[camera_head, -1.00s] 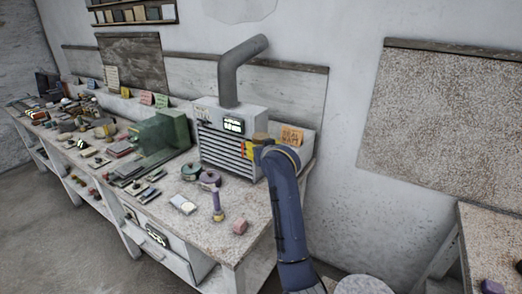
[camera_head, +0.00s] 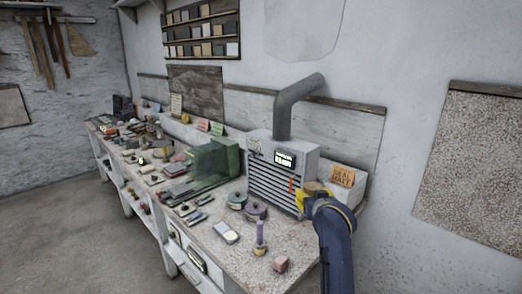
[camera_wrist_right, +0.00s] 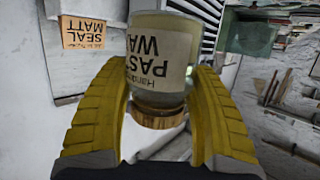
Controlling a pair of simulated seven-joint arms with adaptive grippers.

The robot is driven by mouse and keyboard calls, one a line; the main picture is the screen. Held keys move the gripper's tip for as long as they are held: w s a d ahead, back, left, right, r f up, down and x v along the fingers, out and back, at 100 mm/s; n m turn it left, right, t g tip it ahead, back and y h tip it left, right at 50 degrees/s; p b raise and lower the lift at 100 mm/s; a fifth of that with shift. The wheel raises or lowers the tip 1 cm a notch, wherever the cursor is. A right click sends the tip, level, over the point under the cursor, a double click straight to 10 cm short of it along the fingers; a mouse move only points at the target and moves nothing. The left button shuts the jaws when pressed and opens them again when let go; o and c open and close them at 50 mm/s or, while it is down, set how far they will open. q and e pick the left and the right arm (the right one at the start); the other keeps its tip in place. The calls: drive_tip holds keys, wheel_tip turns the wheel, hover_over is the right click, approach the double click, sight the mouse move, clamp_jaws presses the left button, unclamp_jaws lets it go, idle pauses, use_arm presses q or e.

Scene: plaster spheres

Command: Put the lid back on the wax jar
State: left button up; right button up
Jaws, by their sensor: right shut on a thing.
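The wax jar (camera_wrist_right: 160,62) is a glass jar with a pale "PASTE WAX" label, upside down in the right wrist view. My right gripper (camera_wrist_right: 162,75) has its yellow fingers shut on the jar's two sides. A brown wooden lid-like disc (camera_wrist_right: 158,118) is at the jar's end nearest the picture's bottom; I cannot tell how firmly it sits. In the head view this brown top (camera_head: 315,188) shows above my right gripper (camera_head: 304,201), in front of the grey vented box's right side. The jar body is mostly hidden there. My left gripper is not in view.
The grey vented box (camera_head: 280,165) with a bent pipe stands behind the gripper, beside an orange card (camera_head: 343,176). On the workbench (camera_head: 225,262) are a green reel (camera_head: 237,200), a purple reel (camera_head: 256,209), a purple-handled tool (camera_head: 260,235) and a pink block (camera_head: 281,264).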

drive_tip(key=s+a+f, duration=0.1)
drive_tip(key=s+f, duration=0.1)
drive_tip(key=s, duration=0.8)
drive_tip(key=s+f, duration=0.3)
drive_tip(key=s, duration=0.7)
drive_tip(key=shift+a+f+y, duration=0.25)
drive_tip(key=shift+a+y, duration=0.15)
drive_tip(key=shift+w, duration=0.1)
drive_tip(key=a+f+n+g+y, duration=0.3)
drive_tip(key=a+n+y, duration=0.5)
drive_tip(key=a, duration=0.7)
drive_tip(key=shift+s+f+y, duration=0.45)
drive_tip(key=shift+f+y, duration=0.25)
drive_tip(key=shift+f, duration=0.05)
